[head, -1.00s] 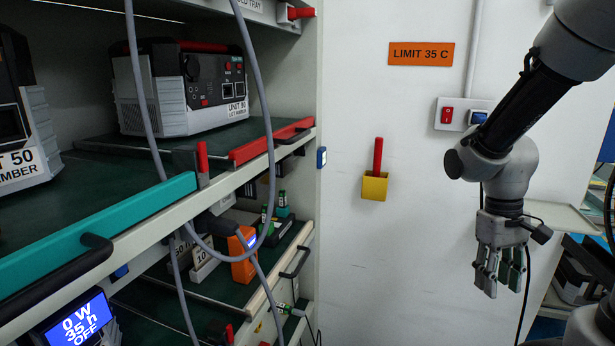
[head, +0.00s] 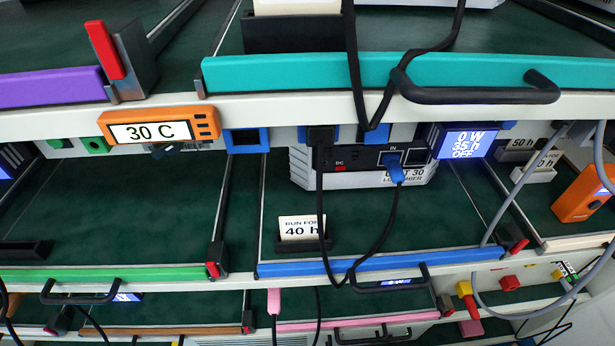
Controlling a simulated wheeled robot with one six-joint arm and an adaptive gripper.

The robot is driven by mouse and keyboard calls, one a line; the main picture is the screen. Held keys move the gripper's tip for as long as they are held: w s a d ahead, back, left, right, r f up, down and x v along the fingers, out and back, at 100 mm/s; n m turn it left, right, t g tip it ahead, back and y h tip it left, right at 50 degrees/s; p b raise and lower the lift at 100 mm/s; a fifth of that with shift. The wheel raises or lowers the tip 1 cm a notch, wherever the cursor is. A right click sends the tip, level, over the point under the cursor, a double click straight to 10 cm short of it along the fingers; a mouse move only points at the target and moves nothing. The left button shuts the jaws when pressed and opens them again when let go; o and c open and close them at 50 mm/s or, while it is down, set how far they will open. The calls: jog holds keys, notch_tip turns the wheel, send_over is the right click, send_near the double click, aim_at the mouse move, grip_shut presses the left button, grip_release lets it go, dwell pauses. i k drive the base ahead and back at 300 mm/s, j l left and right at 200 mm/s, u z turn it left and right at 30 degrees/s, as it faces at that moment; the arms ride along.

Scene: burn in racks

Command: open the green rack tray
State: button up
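The green rack tray (head: 150,274) is in the lower left of the head view, on the shelf under the orange 30 C display. Its green front edge runs level, with a black bar handle (head: 80,298) below it. A red-topped latch (head: 213,268) stands at its right end. The tray's dark green surface looks mostly bare, with a small black holder at its left. My gripper is not in this view.
A blue-edged tray (head: 350,265) with a unit and a 40 h card lies to the right. Teal (head: 300,72) and purple (head: 50,88) tray edges are above. Black cables (head: 320,220) hang in front of the blue tray. Brown and pink trays lie below.

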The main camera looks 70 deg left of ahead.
aim_at(117, 219)
jog(key=k+j+u, duration=0.1)
jog(key=k+u, duration=0.2)
jog(key=k, duration=0.35)
jog(key=u, duration=0.5)
jog(key=l+u, duration=0.15)
jog(key=u, duration=0.85)
jog(key=l+u, duration=0.15)
jog(key=u, duration=0.35)
jog(key=k+l, duration=0.1)
jog(key=l, duration=0.25)
jog(key=k+l+u, duration=0.1)
jog(key=l, duration=0.25)
jog(key=k+l+u, duration=0.1)
jog(key=l, duration=0.2)
